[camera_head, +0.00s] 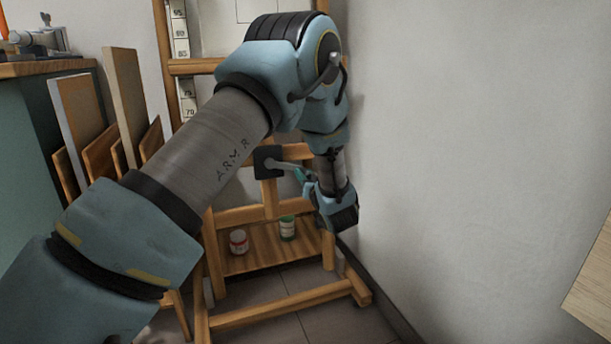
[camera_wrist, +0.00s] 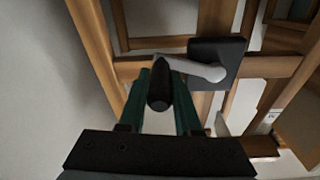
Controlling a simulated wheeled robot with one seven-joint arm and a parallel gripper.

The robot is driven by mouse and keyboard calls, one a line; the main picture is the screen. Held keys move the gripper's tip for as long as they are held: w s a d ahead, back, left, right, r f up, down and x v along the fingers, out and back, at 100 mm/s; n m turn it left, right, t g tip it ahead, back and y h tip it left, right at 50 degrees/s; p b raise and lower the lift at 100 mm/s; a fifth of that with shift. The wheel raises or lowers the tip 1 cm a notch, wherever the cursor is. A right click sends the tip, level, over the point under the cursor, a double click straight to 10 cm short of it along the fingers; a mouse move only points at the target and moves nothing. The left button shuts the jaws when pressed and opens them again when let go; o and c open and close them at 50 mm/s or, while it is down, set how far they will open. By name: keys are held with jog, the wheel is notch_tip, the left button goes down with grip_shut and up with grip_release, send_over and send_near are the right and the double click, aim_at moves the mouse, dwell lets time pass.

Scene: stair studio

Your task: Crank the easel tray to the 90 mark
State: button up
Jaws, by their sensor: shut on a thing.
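The wooden easel (camera_head: 217,214) stands against the wall. Its crank has a black square plate (camera_head: 268,162) and a grey arm (camera_wrist: 198,69) pointing right in the head view, ending in a black handle (camera_wrist: 160,92). My gripper (camera_head: 303,175) is shut on that handle, with a green finger on either side in the wrist view. The easel tray (camera_head: 195,66) crosses the number scale (camera_head: 180,33) between the 85 and 75 labels. The 90 label shows above the tray. My arm hides the tray's right part.
A white jar (camera_head: 238,242) and a green-topped jar (camera_head: 287,228) stand on the easel's lower shelf (camera_head: 262,258). Boards (camera_head: 122,100) lean at the left beside a green cabinet (camera_head: 25,130). A bare wall (camera_head: 450,120) is close on the right.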

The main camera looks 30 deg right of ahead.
grip_shut()
dwell(0.8)
